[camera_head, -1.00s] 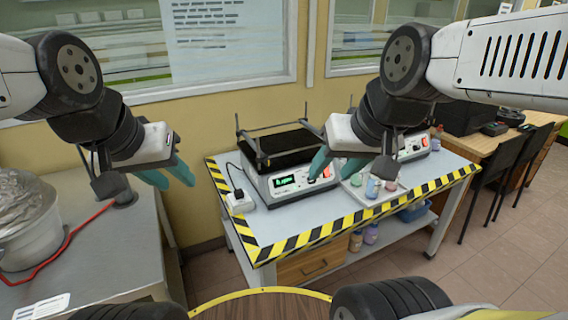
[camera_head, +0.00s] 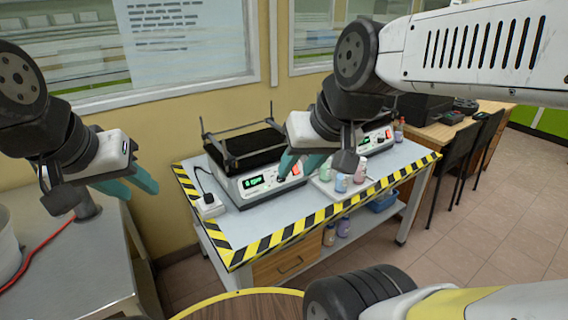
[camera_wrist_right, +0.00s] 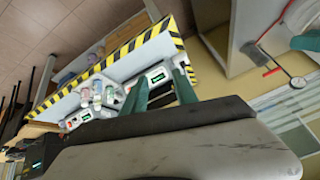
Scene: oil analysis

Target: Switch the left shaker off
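The left shaker (camera_head: 228,190) stands on the striped table, a white box with a black platform, a lit green display (camera_head: 253,181) and a red switch (camera_head: 296,169) at the right of its front panel. My right gripper (camera_head: 299,164) is open and empty, its teal fingers overlapping the right part of that panel; contact cannot be told. In the right wrist view the left shaker (camera_wrist_right: 158,78) shows between the two parted fingers (camera_wrist_right: 160,90). My left gripper (camera_head: 130,184) is open and empty, left of the table. The right shaker (camera_head: 375,139) is partly hidden behind my right arm.
The table (camera_head: 285,220) has a yellow-black edge. A white socket block (camera_head: 208,206) with a plug sits left of the shaker. Several bottles (camera_head: 342,182) stand on a tray right of it. A metal bench (camera_head: 85,270) is at the left. The table's front left top is clear.

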